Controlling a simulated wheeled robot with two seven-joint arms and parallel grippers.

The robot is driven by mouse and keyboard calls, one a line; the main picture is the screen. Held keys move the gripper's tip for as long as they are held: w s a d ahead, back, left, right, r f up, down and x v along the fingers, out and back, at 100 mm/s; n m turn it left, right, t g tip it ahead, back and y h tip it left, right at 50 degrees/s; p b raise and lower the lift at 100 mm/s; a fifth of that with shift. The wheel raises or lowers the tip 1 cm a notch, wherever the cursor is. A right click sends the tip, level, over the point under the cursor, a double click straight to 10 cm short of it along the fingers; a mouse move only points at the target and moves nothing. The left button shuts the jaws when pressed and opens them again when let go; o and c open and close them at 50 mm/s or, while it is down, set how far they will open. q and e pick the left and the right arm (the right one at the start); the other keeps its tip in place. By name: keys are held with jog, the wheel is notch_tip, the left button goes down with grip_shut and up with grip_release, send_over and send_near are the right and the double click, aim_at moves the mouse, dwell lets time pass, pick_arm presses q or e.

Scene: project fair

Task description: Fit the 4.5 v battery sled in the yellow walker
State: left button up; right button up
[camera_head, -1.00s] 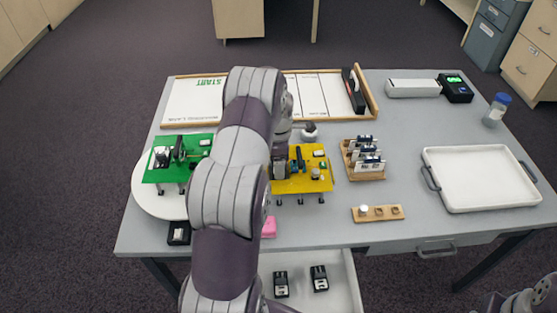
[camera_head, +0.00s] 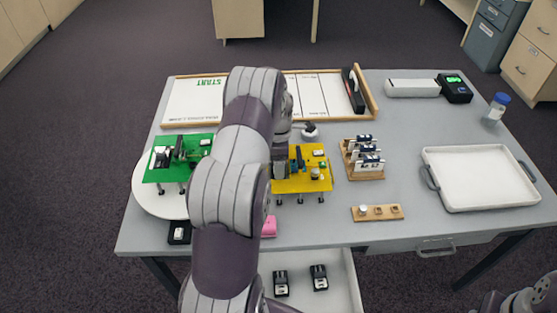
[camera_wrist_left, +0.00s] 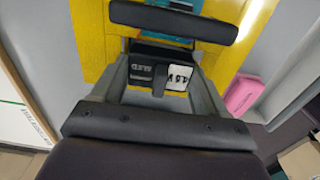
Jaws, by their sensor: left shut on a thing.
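The yellow walker (camera_head: 307,180), a yellow board on thin dark legs, stands on the table right of my left arm; its left part is hidden behind the arm. In the left wrist view its yellow deck (camera_wrist_left: 90,40) fills the top. My left gripper (camera_wrist_left: 158,75) is shut on the battery sled (camera_wrist_left: 142,72), a small black block with white lettering and a white label. The sled is over the walker's deck; I cannot tell whether it touches its bay. In the head view the gripper is mostly hidden by the arm. The right gripper's fingers are not in view.
A green walker (camera_head: 178,171) stands on a white disc (camera_head: 143,200) at left. Two black sleds (camera_head: 281,284) (camera_head: 319,278) lie in an open drawer (camera_head: 345,285). A pink block (camera_head: 268,227) is near the front edge. A wooden rack (camera_head: 368,174) and white tray (camera_head: 480,180) stand right.

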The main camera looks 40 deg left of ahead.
pick_arm(q)
jog(key=shift+s+f, duration=0.1)
jog(key=shift+f, duration=0.1)
jog(key=shift+r+p, duration=0.1)
jog(key=shift+p, duration=0.2)
dwell(0.6)
jog(key=shift+s+d+f, duration=0.1)
jog(key=shift+f, duration=0.15)
dwell(0.4)
